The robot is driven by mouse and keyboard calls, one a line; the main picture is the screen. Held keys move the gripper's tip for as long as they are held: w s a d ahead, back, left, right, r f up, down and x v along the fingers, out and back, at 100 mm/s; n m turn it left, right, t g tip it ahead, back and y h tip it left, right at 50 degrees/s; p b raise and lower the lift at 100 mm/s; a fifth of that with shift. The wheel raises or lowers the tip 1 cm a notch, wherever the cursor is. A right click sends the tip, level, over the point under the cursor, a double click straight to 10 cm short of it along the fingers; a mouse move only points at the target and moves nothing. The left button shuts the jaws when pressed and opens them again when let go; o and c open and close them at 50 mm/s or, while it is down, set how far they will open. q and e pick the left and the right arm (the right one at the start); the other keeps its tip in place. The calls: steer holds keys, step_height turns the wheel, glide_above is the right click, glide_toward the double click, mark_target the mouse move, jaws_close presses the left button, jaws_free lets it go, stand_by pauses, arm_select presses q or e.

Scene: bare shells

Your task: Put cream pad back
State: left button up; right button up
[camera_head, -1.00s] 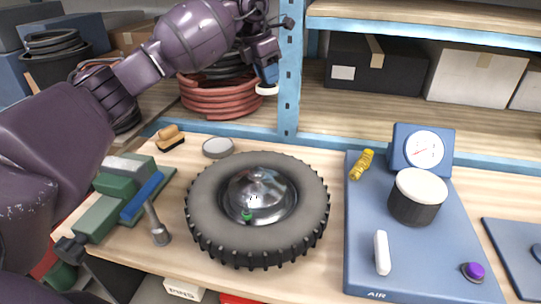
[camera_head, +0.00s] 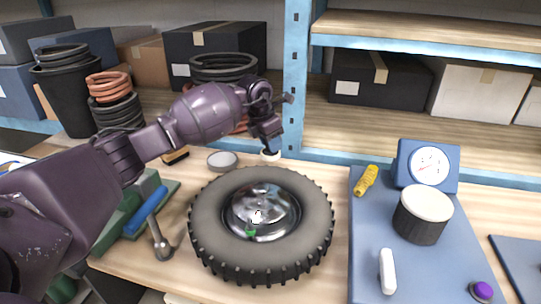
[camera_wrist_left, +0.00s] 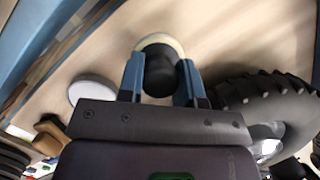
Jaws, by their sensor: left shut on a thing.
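My left gripper (camera_head: 269,143) is shut on the dark knob of the cream pad (camera_head: 270,156). The round cream pad is below the fingers, just behind the tyre, at or close to the bench top; I cannot tell whether it touches. In the left wrist view the dark knob sits between the two blue fingers (camera_wrist_left: 160,82), and the cream pad (camera_wrist_left: 158,40) shows as a pale rim beyond it. My right gripper is not in view.
A knobbly tyre (camera_head: 262,262) lies in front of the pad. A grey round disc (camera_head: 222,161) lies to its left. A blue shelf post (camera_head: 296,80) stands behind. A blue board (camera_head: 365,250) with a gauge (camera_head: 428,165) and dark pot (camera_head: 420,225) is to the right.

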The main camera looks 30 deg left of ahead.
mark_target(270, 156)
arm_select(q)
steer(key=shift+f, duration=2.25)
steer(key=shift+f, duration=0.15)
steer(key=o, duration=0.8)
steer(key=shift+o, duration=0.2)
steer(key=v, duration=1.2)
